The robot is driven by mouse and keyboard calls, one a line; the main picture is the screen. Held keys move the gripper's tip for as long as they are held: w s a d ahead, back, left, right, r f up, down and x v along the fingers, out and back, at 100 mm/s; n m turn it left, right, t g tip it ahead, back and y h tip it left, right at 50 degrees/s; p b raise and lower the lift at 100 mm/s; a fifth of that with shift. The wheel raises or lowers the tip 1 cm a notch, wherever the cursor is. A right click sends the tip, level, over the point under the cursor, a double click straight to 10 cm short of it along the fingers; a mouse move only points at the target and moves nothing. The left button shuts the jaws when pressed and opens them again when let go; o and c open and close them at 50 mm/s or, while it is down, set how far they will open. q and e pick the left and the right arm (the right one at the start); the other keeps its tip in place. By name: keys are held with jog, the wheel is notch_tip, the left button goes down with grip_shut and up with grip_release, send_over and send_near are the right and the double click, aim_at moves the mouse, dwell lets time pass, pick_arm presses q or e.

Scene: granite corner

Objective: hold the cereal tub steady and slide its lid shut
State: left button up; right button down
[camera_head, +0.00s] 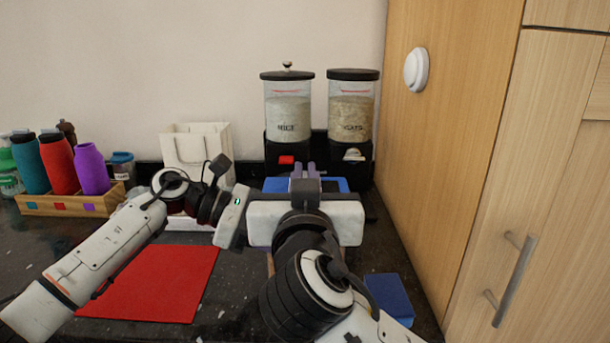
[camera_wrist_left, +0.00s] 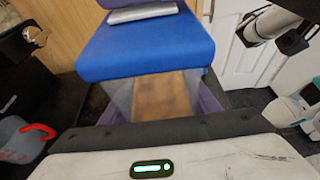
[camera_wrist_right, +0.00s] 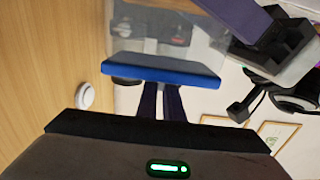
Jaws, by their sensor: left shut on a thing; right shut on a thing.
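The cereal tub is a clear box (camera_wrist_left: 150,97) with a flat blue lid (camera_head: 336,184); a silver bar handle (camera_wrist_left: 142,12) lies across the lid. My left gripper (camera_head: 234,214) comes in from the left; in its wrist view its purple fingers stand on either side of the tub, shut on it. My right gripper (camera_head: 305,172) is above the lid, its two purple fingers (camera_wrist_right: 160,98) close together and shut at the lid's handle. The lid also shows in the right wrist view (camera_wrist_right: 160,69). My right gripper hides most of the tub in the head view.
Two dispensers (camera_head: 289,110) (camera_head: 352,110) stand behind. A white bag (camera_head: 190,150) and a wooden rack (camera_head: 65,204) of bottles are at left. A red mat (camera_head: 160,285) and a blue block (camera_head: 390,297) lie in front. A wooden cabinet (camera_head: 450,130) closes off the right.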

aim_at(331, 190)
jog(key=shift+d, duration=2.15)
jog(key=c, duration=1.9)
grip_release()
jog(key=shift+o, duration=0.2)
jog(key=shift+s+a, duration=0.1)
jog(key=shift+s, duration=0.35)
jog(key=s, duration=1.1)
